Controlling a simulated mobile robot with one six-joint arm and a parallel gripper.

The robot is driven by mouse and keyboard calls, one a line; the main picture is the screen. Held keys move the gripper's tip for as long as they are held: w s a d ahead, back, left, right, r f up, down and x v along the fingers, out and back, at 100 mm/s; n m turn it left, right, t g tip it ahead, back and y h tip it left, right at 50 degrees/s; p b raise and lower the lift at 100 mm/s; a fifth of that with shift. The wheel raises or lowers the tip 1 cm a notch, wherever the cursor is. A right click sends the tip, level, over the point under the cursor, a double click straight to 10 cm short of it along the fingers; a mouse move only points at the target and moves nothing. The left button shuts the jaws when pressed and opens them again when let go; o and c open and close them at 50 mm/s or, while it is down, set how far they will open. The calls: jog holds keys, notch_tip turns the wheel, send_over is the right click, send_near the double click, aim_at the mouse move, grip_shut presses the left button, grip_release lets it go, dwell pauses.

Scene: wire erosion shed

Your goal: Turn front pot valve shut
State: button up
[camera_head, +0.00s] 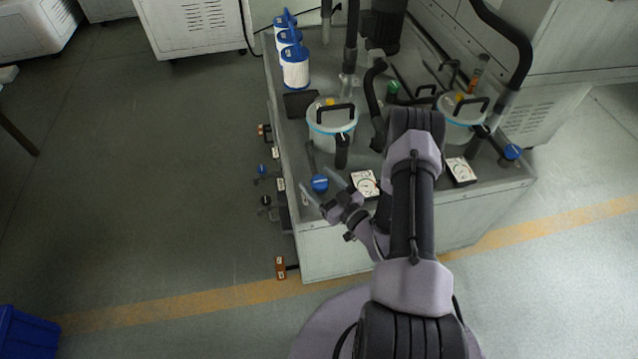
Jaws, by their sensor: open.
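A blue valve knob (320,183) sits at the end of a dark pipe near the bench's front left corner, below the left clear pot (332,126). My gripper (315,179) is open, with one finger on each side of this knob as seen from above. I cannot tell whether the fingers touch it or how high they are over it. A similar blue knob (512,152) is beside the right clear pot (462,117). Which pot counts as the front one is not marked. My arm hides part of the bench between the pots.
White cards (365,184) and (461,170) lie on the grey bench (330,238). Blue-capped filters (295,68) stand at its back left. Black hoses (515,45) rise behind. Small valves (265,172) stick out from the left side.

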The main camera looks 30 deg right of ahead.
jog(key=c, duration=1.4)
jog(key=shift+o, duration=0.2)
